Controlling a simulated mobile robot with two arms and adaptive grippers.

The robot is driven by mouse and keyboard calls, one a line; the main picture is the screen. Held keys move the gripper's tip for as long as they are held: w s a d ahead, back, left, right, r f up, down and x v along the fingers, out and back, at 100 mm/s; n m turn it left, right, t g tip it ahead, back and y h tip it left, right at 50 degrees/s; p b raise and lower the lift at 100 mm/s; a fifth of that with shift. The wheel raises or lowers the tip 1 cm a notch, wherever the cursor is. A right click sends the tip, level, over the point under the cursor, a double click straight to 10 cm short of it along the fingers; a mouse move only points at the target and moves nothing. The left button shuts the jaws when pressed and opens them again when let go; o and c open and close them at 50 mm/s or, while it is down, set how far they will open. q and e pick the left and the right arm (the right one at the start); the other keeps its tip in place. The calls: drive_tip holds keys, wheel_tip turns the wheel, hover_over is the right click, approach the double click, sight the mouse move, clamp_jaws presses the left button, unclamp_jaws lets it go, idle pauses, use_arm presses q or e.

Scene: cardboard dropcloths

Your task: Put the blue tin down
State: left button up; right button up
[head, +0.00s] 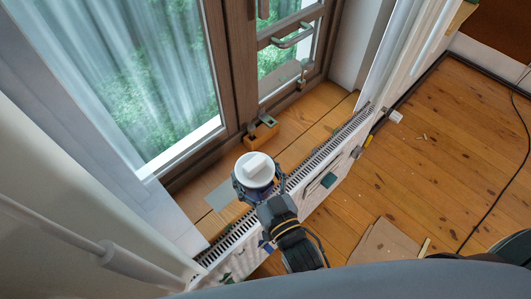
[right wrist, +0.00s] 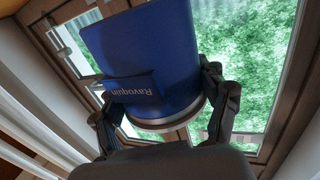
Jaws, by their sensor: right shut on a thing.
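The blue tin (right wrist: 145,45) shows large in the right wrist view, its lettered label upside down there. In the head view its round white top (head: 250,178) faces up, with a small white block-like shape (head: 257,163) on it; its blue side is mostly hidden. My right gripper (head: 259,187) is shut on the tin, with a finger on either side. It holds the tin over the wooden windowsill (head: 207,184), near the radiator. I cannot tell whether the tin touches the sill. My left gripper is not in view.
An orange-brown block (head: 262,134) lies on the sill by the window frame. A flat grey sheet (head: 222,194) lies left of the tin. The slotted radiator top (head: 327,145) runs along the sill's front. Cardboard (head: 385,243) and a dark cable (head: 502,188) lie on the floor.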

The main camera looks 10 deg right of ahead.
drive_tip(key=w+d+f+b, duration=0.1)
drive_tip(key=w+f+b, duration=0.2)
drive_tip(key=f+b, duration=0.1)
drive_tip(key=w+d+f+b, duration=0.1)
drive_tip(key=w+f+b, duration=0.3)
drive_tip(key=w+d+f+b, duration=0.1)
drive_tip(key=w+f+b, duration=0.3)
drive_tip(key=b, duration=0.1)
drive_tip(key=shift+w+f, duration=0.1)
drive_tip(key=shift+w, duration=0.05)
drive_tip(key=o, duration=1.8)
